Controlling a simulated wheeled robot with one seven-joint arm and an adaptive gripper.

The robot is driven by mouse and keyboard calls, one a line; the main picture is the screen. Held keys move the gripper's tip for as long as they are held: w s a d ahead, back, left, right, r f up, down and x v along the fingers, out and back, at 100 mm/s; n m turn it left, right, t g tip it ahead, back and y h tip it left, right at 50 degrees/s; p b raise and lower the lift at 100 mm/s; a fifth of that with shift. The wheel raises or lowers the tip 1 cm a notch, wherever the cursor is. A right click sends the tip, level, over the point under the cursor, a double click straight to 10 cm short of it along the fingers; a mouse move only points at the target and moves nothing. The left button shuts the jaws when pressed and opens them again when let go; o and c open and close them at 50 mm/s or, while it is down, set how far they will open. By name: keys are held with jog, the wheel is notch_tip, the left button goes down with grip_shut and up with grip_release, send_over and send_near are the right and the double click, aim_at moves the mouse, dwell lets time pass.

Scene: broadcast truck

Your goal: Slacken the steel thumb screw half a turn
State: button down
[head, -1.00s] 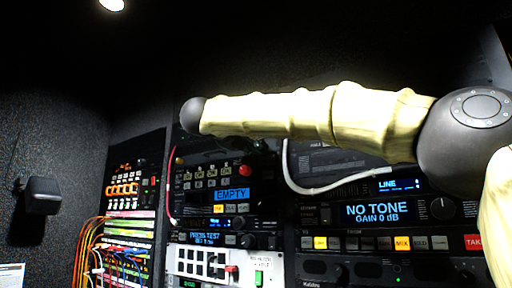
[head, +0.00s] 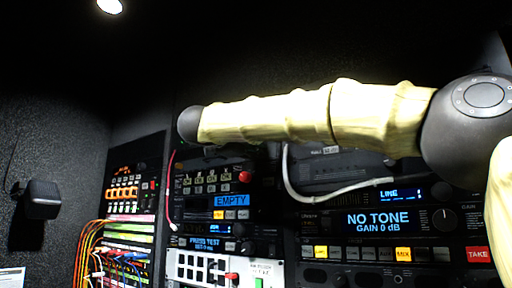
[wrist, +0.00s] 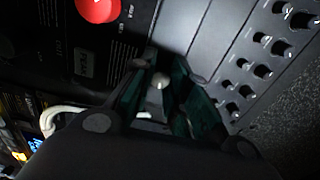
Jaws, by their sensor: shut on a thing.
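In the wrist view the steel thumb screw (wrist: 159,80) shows as a small pale round head on the dark panel. My gripper (wrist: 162,92) has its two dark green-lined fingers on either side of the screw, shut on it. The screw's shank and the exact finger contact are hidden. In the head view neither the screw nor my gripper can be made out; my pale arm crosses in front of the rack.
A large red button (wrist: 97,6) sits on the panel near my gripper. A panel with several black knobs (wrist: 263,40) is to the right. A white cable (wrist: 62,112) loops at the lower left. In the head view, colored cables (head: 88,245) hang at the left rack.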

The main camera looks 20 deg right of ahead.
jog(key=shift+w+a+f+n+p, duration=0.15)
jog(key=shift+n+p, duration=0.95)
jog(key=shift+n, duration=3)
jog(key=shift+s+d+f+n+p, duration=0.2)
jog(key=shift+n+p, duration=0.85)
jog(key=shift+n, duration=3.05)
jog(key=shift+f, duration=0.1)
jog(key=c, duration=1.5)
grip_release()
jog(key=shift+c, duration=0.2)
jog(key=shift+o, duration=1)
jog(key=shift+r, duration=0.25)
